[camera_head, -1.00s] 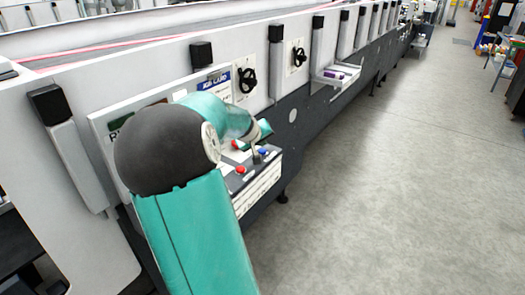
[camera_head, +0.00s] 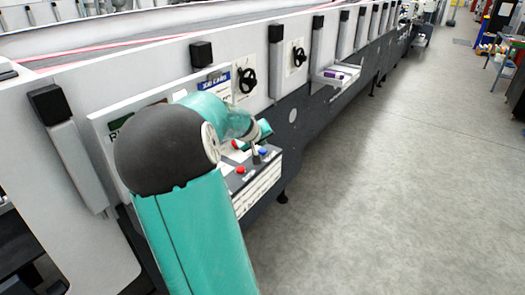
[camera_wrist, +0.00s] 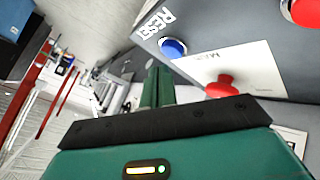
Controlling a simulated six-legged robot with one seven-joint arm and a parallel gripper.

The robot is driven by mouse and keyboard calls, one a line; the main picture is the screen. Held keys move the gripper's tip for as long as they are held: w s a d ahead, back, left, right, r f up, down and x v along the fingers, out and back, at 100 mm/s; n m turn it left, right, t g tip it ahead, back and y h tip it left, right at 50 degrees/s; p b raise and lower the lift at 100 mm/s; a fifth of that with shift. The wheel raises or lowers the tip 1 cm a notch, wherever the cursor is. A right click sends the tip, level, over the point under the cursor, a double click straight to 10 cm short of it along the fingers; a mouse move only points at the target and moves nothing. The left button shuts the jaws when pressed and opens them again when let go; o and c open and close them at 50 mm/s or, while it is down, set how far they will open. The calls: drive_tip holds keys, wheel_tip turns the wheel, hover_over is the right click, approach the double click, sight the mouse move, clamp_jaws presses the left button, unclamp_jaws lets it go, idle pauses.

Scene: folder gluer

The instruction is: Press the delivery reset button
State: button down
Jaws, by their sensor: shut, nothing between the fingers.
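A round blue button (camera_wrist: 172,47) sits on a dark grey panel beside the printed word RESET in the wrist view. The blue button also shows in the head view (camera_head: 263,152), close to my gripper (camera_head: 257,158). In the wrist view my gripper (camera_wrist: 157,72) is shut and empty, its green fingers pointing toward the panel just below the blue button in the picture. I cannot tell whether the tips touch the panel. The word "delivery" is not readable in these views.
A red mushroom button (camera_wrist: 222,86) stands right of my fingers on a white label plate. Another red button (camera_wrist: 303,11) is at the top right corner. A black handwheel (camera_head: 246,80) sits on the machine side. The grey floor (camera_head: 400,200) right of the machine is clear.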

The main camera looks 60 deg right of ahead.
sight(262, 152)
drive_tip(key=shift+f, duration=0.15)
idle(0.7)
drive_tip(key=shift+f, duration=0.3)
drive_tip(key=shift+f, duration=0.55)
idle(0.8)
drive_tip(key=shift+r, duration=0.95)
drive_tip(key=shift+r, duration=2.5)
drive_tip(key=shift+a, duration=0.1)
